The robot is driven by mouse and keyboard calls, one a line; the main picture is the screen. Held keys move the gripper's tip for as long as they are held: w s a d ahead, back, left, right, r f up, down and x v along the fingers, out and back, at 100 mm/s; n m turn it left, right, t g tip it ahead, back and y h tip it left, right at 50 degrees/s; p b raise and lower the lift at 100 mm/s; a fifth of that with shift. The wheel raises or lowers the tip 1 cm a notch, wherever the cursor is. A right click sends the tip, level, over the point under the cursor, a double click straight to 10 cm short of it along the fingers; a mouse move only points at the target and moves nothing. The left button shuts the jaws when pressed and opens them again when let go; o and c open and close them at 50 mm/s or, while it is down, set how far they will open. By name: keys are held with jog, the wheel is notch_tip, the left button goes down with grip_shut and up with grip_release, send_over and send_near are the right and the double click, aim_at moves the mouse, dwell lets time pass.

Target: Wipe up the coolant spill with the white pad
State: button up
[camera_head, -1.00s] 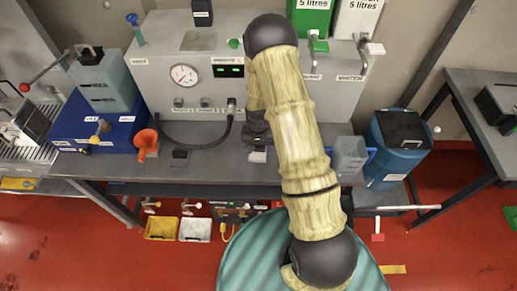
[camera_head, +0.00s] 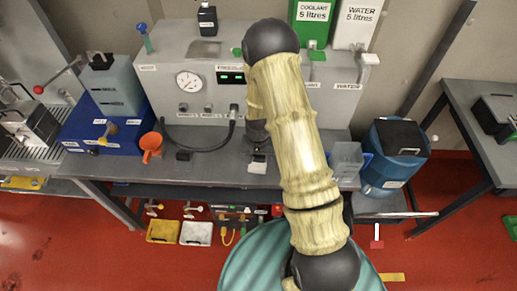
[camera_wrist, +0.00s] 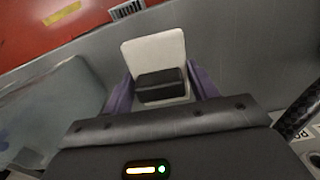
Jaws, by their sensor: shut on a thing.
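The white pad (camera_wrist: 155,55) has a black grip block, and my gripper (camera_wrist: 160,88) is shut on it between purple fingers in the wrist view. In the head view the pad (camera_head: 257,167) shows as a small pale patch low over the middle of the grey bench, near its front part. I cannot tell whether it touches the bench top. I cannot make out a coolant spill in either view; my arm covers part of the bench.
A clear jug (camera_head: 346,160) stands right of the pad, and a blue bin (camera_head: 392,165) stands beyond it. The grey gauge cabinet (camera_head: 170,75) stands behind.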

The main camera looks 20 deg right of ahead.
jog(key=shift+a+r+p, duration=0.1)
jog(key=shift+r+p, duration=1.2)
jog(key=shift+r, duration=0.95)
jog(key=shift+f, duration=0.1)
